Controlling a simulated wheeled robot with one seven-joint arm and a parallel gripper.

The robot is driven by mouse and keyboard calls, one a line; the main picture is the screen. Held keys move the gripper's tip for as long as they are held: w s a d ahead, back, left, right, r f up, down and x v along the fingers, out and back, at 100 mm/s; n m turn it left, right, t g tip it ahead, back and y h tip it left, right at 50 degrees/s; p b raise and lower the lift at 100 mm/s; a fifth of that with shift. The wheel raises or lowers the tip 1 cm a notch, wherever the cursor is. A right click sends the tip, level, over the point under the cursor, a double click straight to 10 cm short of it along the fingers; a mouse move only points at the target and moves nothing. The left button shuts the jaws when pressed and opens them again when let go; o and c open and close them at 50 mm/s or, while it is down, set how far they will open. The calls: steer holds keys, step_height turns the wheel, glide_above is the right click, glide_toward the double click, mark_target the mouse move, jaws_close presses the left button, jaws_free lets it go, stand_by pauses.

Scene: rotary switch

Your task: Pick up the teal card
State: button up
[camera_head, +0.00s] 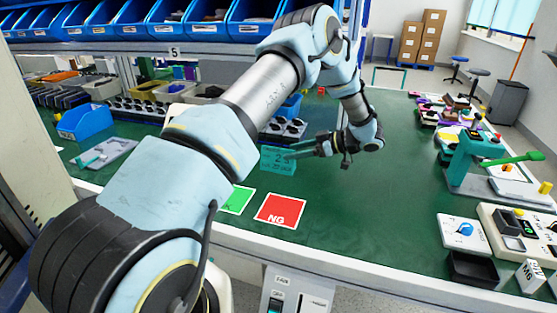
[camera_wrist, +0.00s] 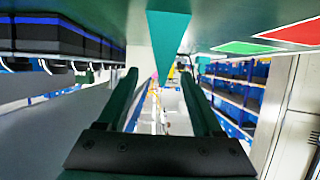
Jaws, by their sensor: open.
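The teal card (camera_head: 278,161) with dark print is at the middle of the green bench in the head view, its printed face toward the camera. In the wrist view the teal card (camera_wrist: 168,32) is a narrow teal strip at top centre, tapering down between the two fingers. My gripper (camera_head: 300,150) reaches in from the right, its fingertips at the card's right edge. In the wrist view my gripper (camera_wrist: 158,75) has its fingers apart, with a gap between them. I cannot tell whether either finger touches the card.
A red NG card (camera_head: 280,210) and a green card (camera_head: 238,200) lie near the bench's front edge. Dark-topped parts (camera_head: 284,127) stand behind the teal card. A teal press (camera_head: 485,160) is at the right. The bench (camera_head: 370,210) right of the NG card is clear.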

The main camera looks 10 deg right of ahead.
mark_target(262, 157)
steer(key=p+x, duration=0.2)
steer(key=x, duration=0.4)
steer(key=shift+s+a+r, duration=0.15)
steer(key=shift+s+r, duration=0.05)
steer(key=shift+c, duration=0.3)
jaws_close()
